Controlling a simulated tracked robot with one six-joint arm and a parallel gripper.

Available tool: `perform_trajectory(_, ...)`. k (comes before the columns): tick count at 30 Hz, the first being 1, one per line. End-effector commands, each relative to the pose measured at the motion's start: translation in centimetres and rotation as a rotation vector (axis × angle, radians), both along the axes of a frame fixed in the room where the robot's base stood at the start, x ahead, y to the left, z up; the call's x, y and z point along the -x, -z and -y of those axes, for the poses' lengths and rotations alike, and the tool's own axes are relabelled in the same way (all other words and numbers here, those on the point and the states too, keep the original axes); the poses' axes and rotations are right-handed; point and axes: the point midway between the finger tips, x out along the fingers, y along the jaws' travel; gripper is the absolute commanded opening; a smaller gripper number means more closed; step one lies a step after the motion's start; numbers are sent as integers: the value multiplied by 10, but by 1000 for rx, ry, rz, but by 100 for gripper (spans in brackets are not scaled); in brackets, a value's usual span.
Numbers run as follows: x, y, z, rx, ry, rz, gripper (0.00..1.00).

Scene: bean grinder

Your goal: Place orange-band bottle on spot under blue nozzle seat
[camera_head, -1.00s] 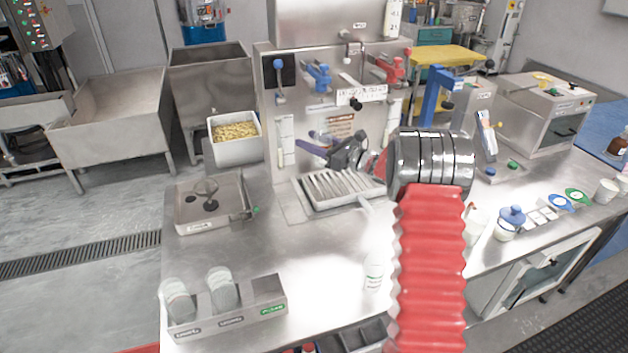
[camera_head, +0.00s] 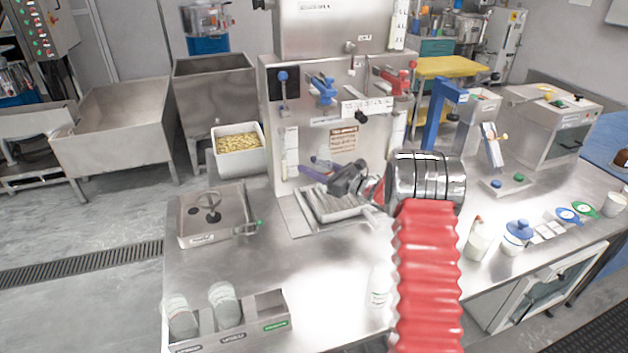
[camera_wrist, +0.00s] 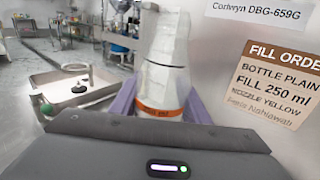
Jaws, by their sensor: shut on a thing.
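My gripper (camera_head: 340,180) is low in front of the steel filling panel, just above the grated drip tray (camera_head: 296,222). In the wrist view its purple fingers (camera_wrist: 160,104) are shut on a white, tapering bottle (camera_wrist: 166,62) with an orange band near its lower end. The bottle is hard to make out in the head view, behind the dark wrist. A blue nozzle seat (camera_head: 322,88) is on the panel above the gripper. A red one (camera_head: 392,80) is to its right. The spot under the blue seat is largely hidden by my gripper, so I cannot tell whether the bottle touches the tray.
A fill-order sign (camera_head: 344,142) is on the panel; it also shows close by in the wrist view (camera_wrist: 277,88). A white bottle (camera_head: 379,288) stands near the front. A blue post (camera_head: 437,112) rises at right.

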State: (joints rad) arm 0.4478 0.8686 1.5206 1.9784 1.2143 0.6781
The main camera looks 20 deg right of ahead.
Motion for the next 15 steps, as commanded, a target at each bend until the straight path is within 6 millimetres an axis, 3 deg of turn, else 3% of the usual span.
perform_trajectory(15, 0, 16, 1, -2, 2, -1, 21)
